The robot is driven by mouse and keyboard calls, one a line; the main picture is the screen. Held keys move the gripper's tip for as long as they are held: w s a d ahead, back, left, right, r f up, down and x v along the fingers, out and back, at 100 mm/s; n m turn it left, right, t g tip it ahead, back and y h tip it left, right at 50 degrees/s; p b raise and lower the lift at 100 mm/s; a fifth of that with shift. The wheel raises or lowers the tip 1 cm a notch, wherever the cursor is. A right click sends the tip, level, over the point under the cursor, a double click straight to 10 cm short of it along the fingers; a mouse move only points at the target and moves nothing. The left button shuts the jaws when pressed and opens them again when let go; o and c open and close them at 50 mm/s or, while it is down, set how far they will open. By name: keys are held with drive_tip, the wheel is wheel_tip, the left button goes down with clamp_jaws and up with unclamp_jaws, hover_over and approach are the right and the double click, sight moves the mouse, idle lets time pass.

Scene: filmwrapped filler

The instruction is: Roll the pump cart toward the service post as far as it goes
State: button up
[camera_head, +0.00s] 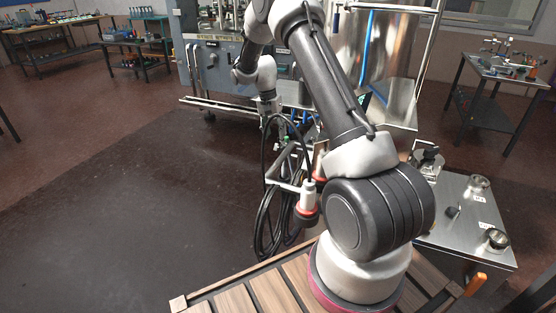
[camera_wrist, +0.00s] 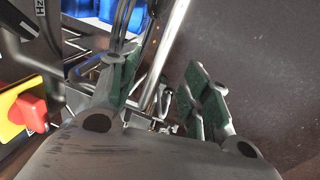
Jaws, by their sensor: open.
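My gripper (camera_head: 268,106) is at the front of the grey machine with steel rails (camera_head: 226,108), in the middle of the head view. In the wrist view my gripper (camera_wrist: 163,92) is open, its two green-padded fingers apart. A bright steel bar (camera_wrist: 168,60) runs between the fingers, closer to the left one. I cannot tell whether either finger touches it. I cannot tell for sure which parts belong to the pump cart. A stand with looped black cable (camera_head: 264,222) and a red-and-white plug (camera_head: 306,204) is partly behind my arm. I cannot clearly identify the service post.
A red knob on a yellow plate (camera_wrist: 24,112) is left of the gripper in the wrist view. A steel table (camera_head: 462,222) with small fittings stands at the right. A shiny steel vessel (camera_head: 384,45) stands behind my arm. Open dark floor (camera_head: 130,200) lies at the left.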

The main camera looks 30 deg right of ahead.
hover_over(278, 159)
drive_tip(key=w, duration=0.1)
wheel_tip(278, 159, down, 6)
drive_tip(key=shift+m+g, duration=0.3)
drive_tip(key=shift+m, duration=0.1)
drive_tip(key=f, duration=0.5)
drive_tip(key=s+f, duration=0.1)
drive_tip(key=f, duration=0.1)
drive_tip(key=shift+d+f, duration=0.1)
drive_tip(key=shift+f, duration=0.15)
drive_tip(key=shift+c, duration=0.2)
clamp_jaws()
